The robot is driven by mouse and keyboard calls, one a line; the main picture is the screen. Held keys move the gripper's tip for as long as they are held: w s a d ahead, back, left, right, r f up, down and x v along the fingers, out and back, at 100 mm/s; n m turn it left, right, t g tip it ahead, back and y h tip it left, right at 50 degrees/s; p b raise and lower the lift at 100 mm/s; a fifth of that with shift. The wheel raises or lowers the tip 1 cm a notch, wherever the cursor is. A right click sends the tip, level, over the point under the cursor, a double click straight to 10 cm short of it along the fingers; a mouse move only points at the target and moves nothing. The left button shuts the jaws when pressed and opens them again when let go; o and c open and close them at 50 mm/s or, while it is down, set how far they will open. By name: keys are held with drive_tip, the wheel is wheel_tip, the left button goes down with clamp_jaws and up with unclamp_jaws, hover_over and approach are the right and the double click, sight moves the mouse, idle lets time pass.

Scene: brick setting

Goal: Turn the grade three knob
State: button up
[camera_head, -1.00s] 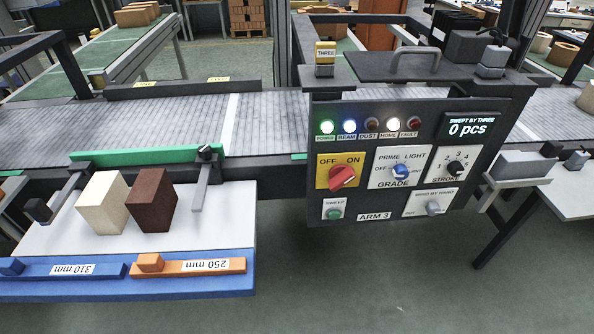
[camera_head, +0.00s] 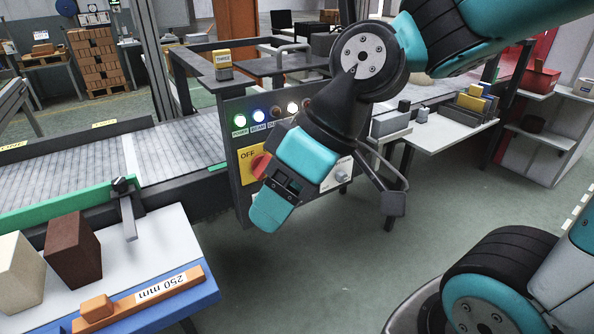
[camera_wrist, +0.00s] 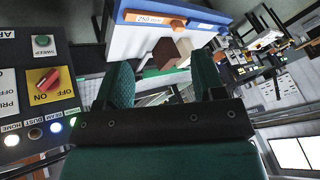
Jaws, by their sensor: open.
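The ARM 3 control panel (camera_head: 243,117) stands in the middle of the head view. My gripper (camera_head: 268,208) hangs in front of it and covers the grade knob and most of its plate. In the wrist view my gripper (camera_wrist: 163,72) is open, with nothing between its two teal fingers. The panel is at the left there, with the red OFF/ON knob (camera_wrist: 44,80) and the green sweep button (camera_wrist: 42,41). Only the edge of the grade plate (camera_wrist: 8,82), with part of "PRIME", shows. The red knob (camera_head: 260,165) is partly hidden in the head view.
A white-topped stand (camera_head: 150,238) holds a cream block (camera_head: 18,270), a brown block (camera_head: 73,250) and an orange 250 mm bar (camera_head: 165,290), left of the panel. A conveyor (camera_head: 170,145) runs behind it. The floor below the panel is open.

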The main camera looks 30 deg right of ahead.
drive_tip(key=w+d+f+t+y+b, duration=0.2)
drive_tip(key=w+d+f+t+b, duration=0.55)
drive_tip(key=w+f+b, duration=0.5)
drive_tip(key=w+d+f+m+t+h+b, duration=0.1)
drive_tip(key=d+f+m+t+h+b, duration=0.2)
drive_tip(key=d+b, duration=0.55)
drive_tip(key=w+d+f+m+t+h+b, duration=0.1)
drive_tip(key=d+f+t+h+b, duration=0.4)
drive_tip(key=d, duration=0.6)
drive_tip(key=w+r+p, duration=0.2)
drive_tip(key=w+p, duration=0.1)
drive_tip(key=w, duration=1.4)
drive_tip(key=shift+a+r+y+p, duration=0.25)
drive_tip(key=shift+a+y+p, duration=0.05)
drive_tip(key=shift+a+p, duration=0.1)
drive_tip(key=shift+t, duration=0.25)
drive_tip(key=c, duration=0.9)
